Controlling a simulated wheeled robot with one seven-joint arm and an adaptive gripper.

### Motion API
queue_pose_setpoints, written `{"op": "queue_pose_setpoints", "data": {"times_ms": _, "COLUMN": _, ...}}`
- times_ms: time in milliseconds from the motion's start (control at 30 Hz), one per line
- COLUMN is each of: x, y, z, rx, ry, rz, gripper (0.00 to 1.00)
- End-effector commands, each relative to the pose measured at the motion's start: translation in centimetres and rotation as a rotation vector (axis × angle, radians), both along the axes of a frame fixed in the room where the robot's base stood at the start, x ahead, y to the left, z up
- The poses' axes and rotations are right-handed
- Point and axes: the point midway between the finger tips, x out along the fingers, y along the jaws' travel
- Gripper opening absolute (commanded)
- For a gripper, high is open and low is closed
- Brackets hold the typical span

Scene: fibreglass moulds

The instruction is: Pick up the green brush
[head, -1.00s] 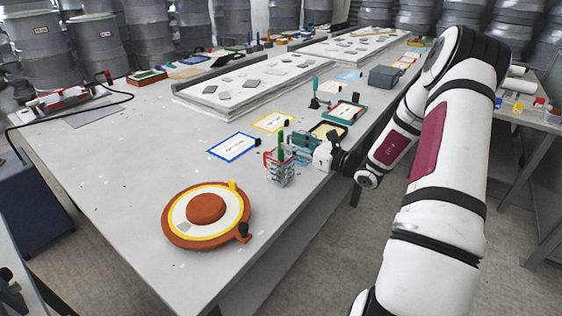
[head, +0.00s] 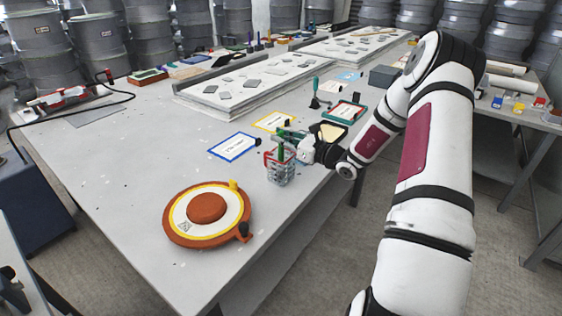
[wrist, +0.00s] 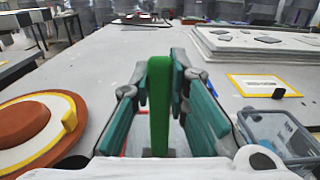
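The green brush (wrist: 159,105) stands upright in the middle of the wrist view, between the two teal-padded fingers of my gripper (wrist: 158,82). A narrow gap shows between the brush and each pad, so the gripper looks open around it. In the head view the brush's green handle (head: 280,153) rises from a small grey holder (head: 281,174) with red parts beside it. My gripper (head: 286,137) is at the handle's upper part there. The brush's lower end is hidden by the holder.
An orange round mould (head: 206,208) lies nearby, at the left in the wrist view. Blue-framed (head: 233,147) and yellow-framed (head: 273,121) cards lie behind. A grey-blue basket (wrist: 277,135) is close at the right in the wrist view.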

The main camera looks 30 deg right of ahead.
Motion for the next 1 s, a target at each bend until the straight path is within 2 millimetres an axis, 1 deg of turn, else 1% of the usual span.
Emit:
{"op": "queue_pose_setpoints", "data": {"times_ms": 267, "x": 0.0, "y": 0.0, "z": 0.1, "rx": 0.0, "ry": 0.0, "rz": 0.0, "gripper": 0.0}}
{"op": "queue_pose_setpoints", "data": {"times_ms": 367, "x": 0.0, "y": 0.0, "z": 0.4, "rx": -0.001, "ry": -0.001, "rz": 0.0, "gripper": 0.0}}
{"op": "queue_pose_setpoints", "data": {"times_ms": 467, "x": 0.0, "y": 0.0, "z": 1.2, "rx": -0.001, "ry": -0.001, "rz": 0.0, "gripper": 0.0}}
{"op": "queue_pose_setpoints", "data": {"times_ms": 567, "x": 0.0, "y": -0.1, "z": 2.5, "rx": -0.003, "ry": -0.002, "rz": 0.0, "gripper": 0.0}}
{"op": "queue_pose_setpoints", "data": {"times_ms": 667, "x": 0.0, "y": -0.1, "z": 4.4, "rx": -0.004, "ry": -0.003, "rz": 0.0, "gripper": 0.0}}
{"op": "queue_pose_setpoints", "data": {"times_ms": 1000, "x": 0.0, "y": 0.0, "z": 12.2, "rx": -0.006, "ry": -0.003, "rz": 0.001, "gripper": 0.0}}
